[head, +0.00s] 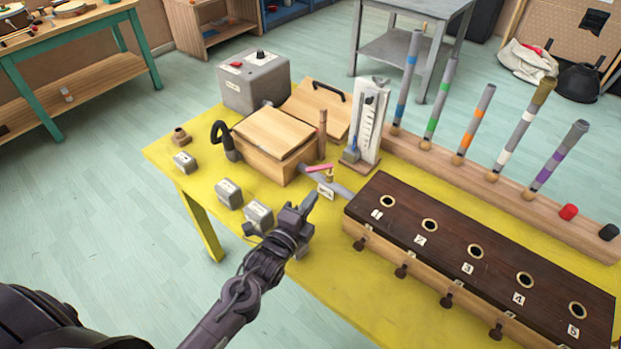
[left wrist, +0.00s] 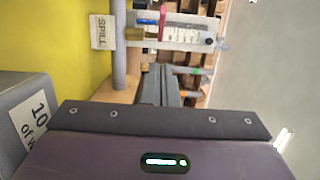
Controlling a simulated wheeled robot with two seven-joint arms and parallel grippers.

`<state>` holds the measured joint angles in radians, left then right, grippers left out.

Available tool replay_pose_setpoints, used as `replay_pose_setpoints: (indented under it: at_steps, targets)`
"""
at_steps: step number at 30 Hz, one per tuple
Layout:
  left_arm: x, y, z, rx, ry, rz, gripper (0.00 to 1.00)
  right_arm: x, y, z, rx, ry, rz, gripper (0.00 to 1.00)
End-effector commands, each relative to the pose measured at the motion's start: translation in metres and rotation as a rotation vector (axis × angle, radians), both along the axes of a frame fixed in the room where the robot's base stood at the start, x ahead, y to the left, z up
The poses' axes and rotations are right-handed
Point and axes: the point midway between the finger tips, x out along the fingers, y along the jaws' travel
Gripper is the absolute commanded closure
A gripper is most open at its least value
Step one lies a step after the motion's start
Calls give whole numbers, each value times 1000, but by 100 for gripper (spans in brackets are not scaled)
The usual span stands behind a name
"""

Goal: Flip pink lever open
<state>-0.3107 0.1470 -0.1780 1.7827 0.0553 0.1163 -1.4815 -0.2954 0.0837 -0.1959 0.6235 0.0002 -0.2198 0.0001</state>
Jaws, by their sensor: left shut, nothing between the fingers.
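The pink lever (head: 319,168) sits on a small brass valve (head: 329,177) on a grey pipe, in front of the wooden box. It lies roughly level, pointing left. In the left wrist view a pink strip that looks like the lever (left wrist: 162,22) shows at the top, near a SPILL label (left wrist: 103,32). My left gripper (head: 309,203) is shut and empty, in front of the lever and apart from it. Its closed fingers (left wrist: 160,85) also show in the left wrist view. My right gripper is in neither view.
A dark slotted block (head: 452,237) with numbered holes stands right of my left gripper. Small grey labelled weights (head: 229,194) stand left of it. The wooden box (head: 275,138) and a white gauge (head: 370,118) stand behind. The yellow tabletop (head: 330,262) is bare in front.

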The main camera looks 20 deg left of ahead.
Motion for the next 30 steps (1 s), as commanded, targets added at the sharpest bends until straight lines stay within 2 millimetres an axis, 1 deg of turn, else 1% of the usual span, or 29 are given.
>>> replay_pose_setpoints:
  at_steps: [1, 4, 6, 10, 16, 30]
  targets:
    - [12, -2, 3, -2, -3, 2, 100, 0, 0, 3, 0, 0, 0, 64]
    - [32, -5, 3, -3, -2, 0, 100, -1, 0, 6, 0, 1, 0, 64]
    - [41, 4, 3, 1, -1, 3, 100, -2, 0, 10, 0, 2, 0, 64]
    - [53, 13, 2, 1, 0, 1, 100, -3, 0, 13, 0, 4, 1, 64]
    - [61, 19, 1, 0, -1, 0, 100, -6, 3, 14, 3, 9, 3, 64]
    - [61, 20, 0, 0, 0, 0, 100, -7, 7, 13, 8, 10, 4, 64]
